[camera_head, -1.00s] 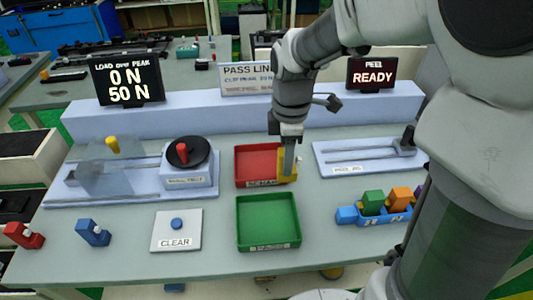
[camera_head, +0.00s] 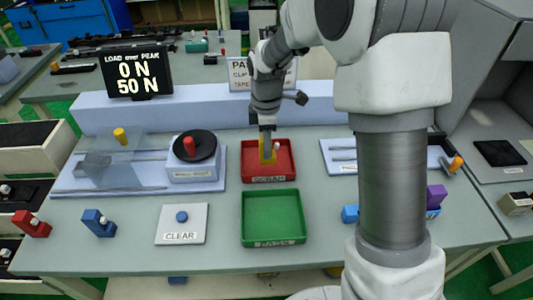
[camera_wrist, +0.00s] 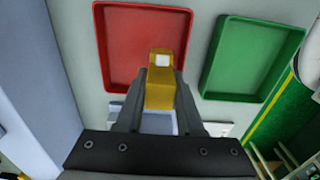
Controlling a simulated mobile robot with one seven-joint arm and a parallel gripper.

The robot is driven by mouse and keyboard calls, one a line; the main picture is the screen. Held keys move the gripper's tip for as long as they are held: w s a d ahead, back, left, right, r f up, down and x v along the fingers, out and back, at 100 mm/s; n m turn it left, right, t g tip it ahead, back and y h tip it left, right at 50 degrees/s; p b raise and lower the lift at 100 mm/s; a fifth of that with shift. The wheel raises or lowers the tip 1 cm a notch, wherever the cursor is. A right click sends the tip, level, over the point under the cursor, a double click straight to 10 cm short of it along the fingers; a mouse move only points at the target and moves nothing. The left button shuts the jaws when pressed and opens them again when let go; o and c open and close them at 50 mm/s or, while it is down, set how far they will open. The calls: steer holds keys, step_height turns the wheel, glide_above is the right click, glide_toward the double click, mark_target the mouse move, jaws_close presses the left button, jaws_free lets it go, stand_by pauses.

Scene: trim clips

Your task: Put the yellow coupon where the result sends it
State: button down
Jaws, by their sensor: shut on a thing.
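My gripper (camera_head: 267,150) is shut on the yellow coupon (camera_head: 268,157), over the red tray (camera_head: 283,166) labelled SCRAP. In the wrist view the coupon (camera_wrist: 160,85) stands between my fingertips (camera_wrist: 160,95), with a pale square on its end, in front of the red tray (camera_wrist: 122,45). I cannot tell whether the coupon touches the tray floor. The green tray (camera_head: 274,215) sits in front of the red one and is empty; its label looks like PASS. The load display (camera_head: 133,74) reads 0 N over 50 N peak. A pass line sign (camera_head: 240,78) is partly hidden by my arm.
A test rig with a black dial (camera_head: 194,147) and clear guard (camera_head: 105,165) stands left of the trays. A CLEAR pad with a blue button (camera_head: 182,216), a blue clip (camera_head: 97,222) and a red clip (camera_head: 32,223) are at front left. My arm hides much of the right side.

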steer(key=shift+f, duration=1.9)
steer(key=shift+f, duration=0.1)
steer(key=shift+f+b, duration=0.15)
steer(key=shift+b, duration=0.15)
steer(key=c, duration=0.5)
jaws_free()
steer(key=shift+c, duration=0.2)
